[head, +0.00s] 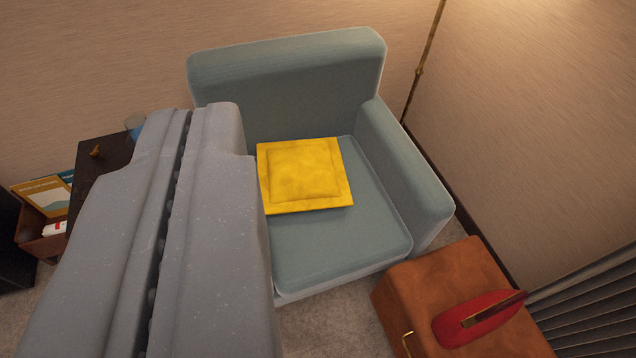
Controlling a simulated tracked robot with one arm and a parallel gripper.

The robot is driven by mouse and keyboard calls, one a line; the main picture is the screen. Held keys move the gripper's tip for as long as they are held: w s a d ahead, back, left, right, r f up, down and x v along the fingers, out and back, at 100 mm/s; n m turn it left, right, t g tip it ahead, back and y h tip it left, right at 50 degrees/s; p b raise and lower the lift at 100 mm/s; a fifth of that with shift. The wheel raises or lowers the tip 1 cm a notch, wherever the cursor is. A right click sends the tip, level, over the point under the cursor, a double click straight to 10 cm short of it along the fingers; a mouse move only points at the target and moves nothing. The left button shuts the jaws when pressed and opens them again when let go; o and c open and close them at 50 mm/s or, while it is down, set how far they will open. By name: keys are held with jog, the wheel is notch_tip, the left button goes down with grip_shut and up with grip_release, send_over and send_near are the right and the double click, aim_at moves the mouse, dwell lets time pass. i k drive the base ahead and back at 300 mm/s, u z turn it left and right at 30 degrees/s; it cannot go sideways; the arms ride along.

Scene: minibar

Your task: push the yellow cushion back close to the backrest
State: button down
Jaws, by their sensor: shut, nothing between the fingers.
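The yellow cushion (304,175) lies flat on the seat of the blue-grey armchair (345,245), on the rear half of the seat. Its far edge is close to the foot of the backrest (290,85); I cannot tell whether they touch. Bare seat shows in front of the cushion and to its right. My gripper (195,108) fills the left and lower left of the view, its two grey fingers shut together and empty. It hides the chair's left armrest and borders the cushion's left edge in the picture. I cannot tell whether it touches the cushion.
The right armrest (405,170) flanks the seat. A brown leather box (445,275) with a red object (480,317) on it stands at the front right. A dark side table (98,170) with a blue glass (135,126) is at the left. A lamp pole (424,60) stands behind.

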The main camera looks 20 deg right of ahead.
aim_at(296, 176)
jog(key=z, duration=0.1)
jog(key=i, duration=1.25)
jog(key=z, duration=0.75)
